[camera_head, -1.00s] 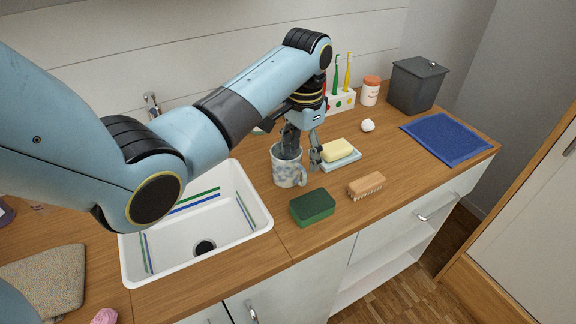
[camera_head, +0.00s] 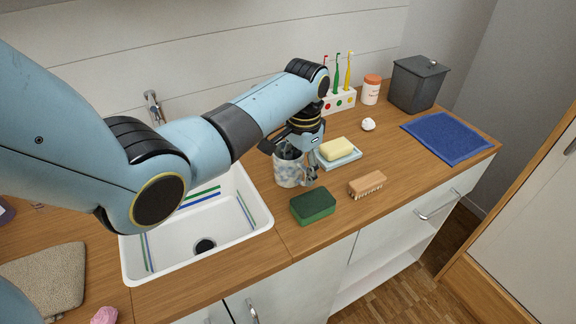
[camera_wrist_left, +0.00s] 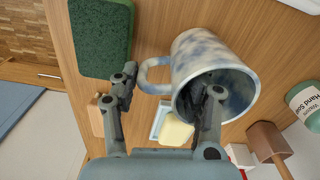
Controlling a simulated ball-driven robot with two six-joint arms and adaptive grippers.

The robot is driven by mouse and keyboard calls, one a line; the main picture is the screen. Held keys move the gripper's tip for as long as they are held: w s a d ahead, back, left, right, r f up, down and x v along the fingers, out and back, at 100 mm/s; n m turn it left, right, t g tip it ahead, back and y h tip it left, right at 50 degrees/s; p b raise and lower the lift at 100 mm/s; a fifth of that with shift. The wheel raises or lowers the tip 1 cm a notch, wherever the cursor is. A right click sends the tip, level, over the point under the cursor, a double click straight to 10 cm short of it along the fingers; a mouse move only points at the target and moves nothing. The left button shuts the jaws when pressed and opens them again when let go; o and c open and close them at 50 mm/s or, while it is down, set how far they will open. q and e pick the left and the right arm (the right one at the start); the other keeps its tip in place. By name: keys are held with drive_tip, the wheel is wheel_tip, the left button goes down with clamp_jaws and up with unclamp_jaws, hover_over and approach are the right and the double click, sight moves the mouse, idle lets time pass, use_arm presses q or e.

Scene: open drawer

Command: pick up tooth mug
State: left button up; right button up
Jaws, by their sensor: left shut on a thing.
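The tooth mug (camera_head: 287,175), white with a blue-grey mottled pattern, stands on the wooden counter right of the sink. In the left wrist view the mug (camera_wrist_left: 208,52) shows its open rim and its handle. My left gripper (camera_head: 302,168) is shut on the mug. In the wrist view, one finger of the gripper (camera_wrist_left: 168,85) reaches inside the mug and the other is outside, on the handle side. The exact contact is partly hidden. My right gripper is not in view.
A green sponge (camera_head: 313,206), a wooden brush (camera_head: 367,184) and a yellow soap (camera_head: 336,148) on a dish lie close by. The sink (camera_head: 205,225) is to the left. A toothbrush holder (camera_head: 340,101), a jar (camera_head: 371,90), a grey bin (camera_head: 416,84) and a blue cloth (camera_head: 446,138) are farther right.

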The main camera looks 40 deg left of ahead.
use_arm(q)
clamp_jaws()
